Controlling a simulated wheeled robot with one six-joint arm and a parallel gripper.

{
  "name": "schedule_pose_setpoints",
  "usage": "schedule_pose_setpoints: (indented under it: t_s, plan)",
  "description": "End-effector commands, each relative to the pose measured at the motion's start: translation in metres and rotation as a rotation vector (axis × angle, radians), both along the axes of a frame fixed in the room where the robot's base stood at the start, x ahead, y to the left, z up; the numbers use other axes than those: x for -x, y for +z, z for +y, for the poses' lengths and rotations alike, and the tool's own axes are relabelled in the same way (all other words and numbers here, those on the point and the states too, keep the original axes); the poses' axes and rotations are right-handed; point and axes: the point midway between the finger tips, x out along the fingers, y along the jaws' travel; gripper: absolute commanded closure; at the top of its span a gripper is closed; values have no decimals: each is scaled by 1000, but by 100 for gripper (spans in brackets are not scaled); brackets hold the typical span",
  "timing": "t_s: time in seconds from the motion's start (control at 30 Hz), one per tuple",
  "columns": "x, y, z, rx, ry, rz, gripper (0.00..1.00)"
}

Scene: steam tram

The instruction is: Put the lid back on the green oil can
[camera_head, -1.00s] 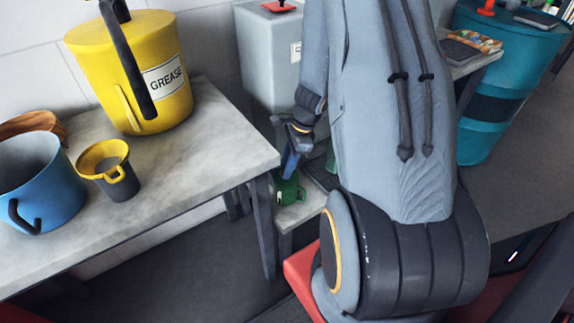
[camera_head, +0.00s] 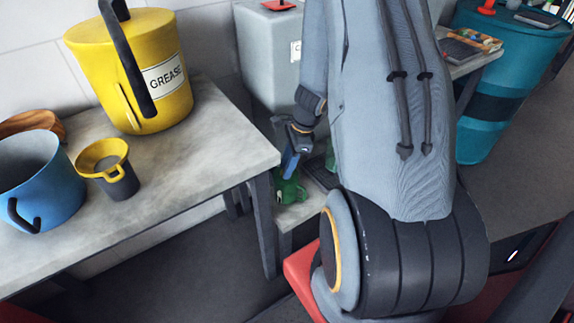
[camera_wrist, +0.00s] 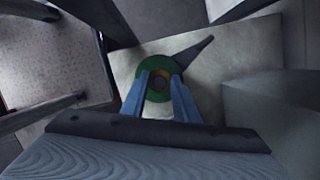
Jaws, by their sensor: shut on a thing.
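The green oil can (camera_head: 287,192) stands on a low pale surface beside the bench leg. My gripper (camera_head: 291,168) is just above it, with its blue fingers pointing down. In the wrist view the can (camera_wrist: 185,70) is seen from above, its dark spout pointing to the upper right. I cannot tell whether the lid touches the can. My arm hides part of this area in the head view.
The pale bench (camera_head: 215,150) at left bears a yellow grease bucket (camera_head: 130,75), a blue pot (camera_head: 45,190) and a yellow-rimmed funnel cup (camera_head: 118,185). A grey box (camera_head: 265,60) stands behind the can. A teal drum (camera_head: 510,60) is at upper right.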

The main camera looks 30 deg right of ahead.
Motion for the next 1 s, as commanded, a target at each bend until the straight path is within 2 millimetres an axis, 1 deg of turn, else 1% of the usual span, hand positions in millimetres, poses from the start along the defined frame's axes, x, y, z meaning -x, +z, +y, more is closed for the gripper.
schedule_pose_setpoints:
  t_s: [0.17, 0.2, 0.3, 0.5, 0.57, 0.6, 0.63, 1.0]
  plan:
    - [0, 0, 0, 0, 0, 0, 97]
    - [0, 0, 0, 0, 0, 0, 66]
    - [0, 0, 0, 0, 0, 0, 51]
    - [0, 0, 0, 0, 0, 0, 51]
    - [0, 0, 0, 0, 0, 0, 41]
    - [0, 0, 0, 0, 0, 0, 34]
    - [0, 0, 0, 0, 0, 0, 32]
    - [0, 2, 0, 0, 0, 0, 32]
